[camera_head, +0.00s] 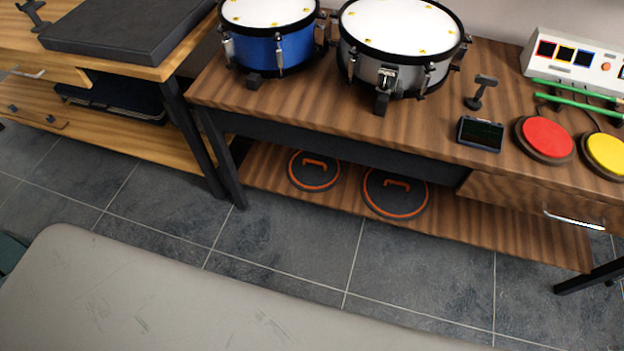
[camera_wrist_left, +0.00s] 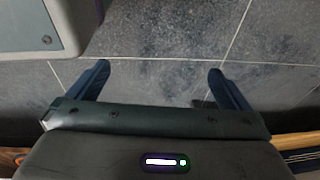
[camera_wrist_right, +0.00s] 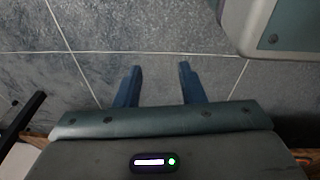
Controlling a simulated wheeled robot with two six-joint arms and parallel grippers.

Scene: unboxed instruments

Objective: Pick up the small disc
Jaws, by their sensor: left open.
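The small disc (camera_head: 314,171) is dark with an orange ring and an orange handle. It lies on the lower shelf of the drum table, left of a larger similar disc (camera_head: 396,192). Both lie under the tabletop, clear of each other. My left gripper (camera_wrist_left: 159,70) is open and empty above the tiled floor in the left wrist view. My right gripper (camera_wrist_right: 160,68) is open with a narrower gap, also empty over floor tiles in the right wrist view. Neither gripper shows in the head view, and both are away from the disc.
The table's dark front rail (camera_head: 330,145) runs above the lower shelf (camera_head: 480,228). A dark table leg (camera_head: 226,160) stands left of the small disc. A blue drum (camera_head: 268,45) and a grey drum (camera_head: 395,60) stand on top. Grey tiled floor (camera_head: 290,240) in front is free.

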